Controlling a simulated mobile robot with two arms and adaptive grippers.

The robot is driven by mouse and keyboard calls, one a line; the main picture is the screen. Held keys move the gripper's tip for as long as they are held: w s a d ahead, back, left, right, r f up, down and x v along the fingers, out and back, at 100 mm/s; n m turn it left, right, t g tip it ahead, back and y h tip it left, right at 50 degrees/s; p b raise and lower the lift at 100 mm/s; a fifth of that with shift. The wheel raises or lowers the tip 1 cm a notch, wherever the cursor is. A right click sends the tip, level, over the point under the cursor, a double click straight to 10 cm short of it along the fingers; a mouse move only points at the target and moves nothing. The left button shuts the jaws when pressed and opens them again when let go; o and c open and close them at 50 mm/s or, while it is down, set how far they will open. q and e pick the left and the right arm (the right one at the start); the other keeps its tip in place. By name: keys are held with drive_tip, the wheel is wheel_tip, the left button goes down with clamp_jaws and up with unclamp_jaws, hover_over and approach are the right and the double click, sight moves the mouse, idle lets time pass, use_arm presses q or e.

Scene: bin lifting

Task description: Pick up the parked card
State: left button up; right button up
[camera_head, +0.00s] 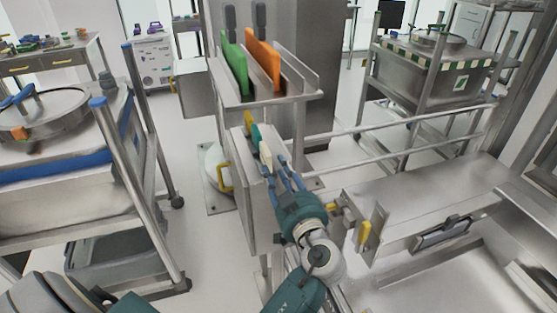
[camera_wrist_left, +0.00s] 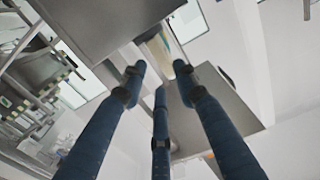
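A green card (camera_head: 234,66) and an orange card (camera_head: 263,60) stand upright in the slots of a metal rack. Below them, small cream (camera_head: 265,152), teal (camera_head: 256,135) and yellow (camera_head: 249,119) pieces show at the top of a grey metal box. I cannot tell which is the parked card. My left gripper (camera_head: 276,172) reaches up to this box, its blue fingers close to the cream piece. In the left wrist view its fingers (camera_wrist_left: 160,78) are spread, with a cream and teal piece (camera_wrist_left: 158,46) beyond the tips. No contact is visible. My right gripper does not show.
The metal rack (camera_head: 284,98) stands just above the box (camera_head: 257,205). A metal frame with a round-lidded vessel (camera_head: 45,112) is at the left. Metal rails and a bench (camera_head: 430,195) with a yellow handle (camera_head: 364,231) lie at the right. Floor (camera_head: 195,240) is clear left of the box.

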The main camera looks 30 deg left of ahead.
sight(271, 161)
use_arm(q)
drive_tip(key=x, duration=0.2)
drive_tip(key=p+x, duration=0.1)
drive_tip(key=x, duration=0.1)
drive_tip(key=shift+s+a+r, duration=0.15)
drive_tip(key=shift+s+a, duration=0.05)
drive_tip(key=shift+s, duration=0.1)
drive_tip(key=shift+w+a, duration=0.1)
drive_tip(key=shift+w, duration=0.1)
drive_tip(key=shift+w+a+p, duration=0.2)
drive_tip(key=shift+w+p, duration=0.1)
drive_tip(key=shift+p, duration=0.05)
drive_tip(key=p+x, duration=0.1)
drive_tip(key=x, duration=0.2)
drive_tip(key=shift+w+a, duration=0.55)
drive_tip(key=shift+a, duration=0.1)
drive_tip(key=shift+f, duration=0.2)
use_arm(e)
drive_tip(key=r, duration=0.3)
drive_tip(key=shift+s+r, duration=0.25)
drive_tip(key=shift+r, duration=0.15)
use_arm(q)
drive_tip(key=shift+d, duration=0.1)
clamp_jaws()
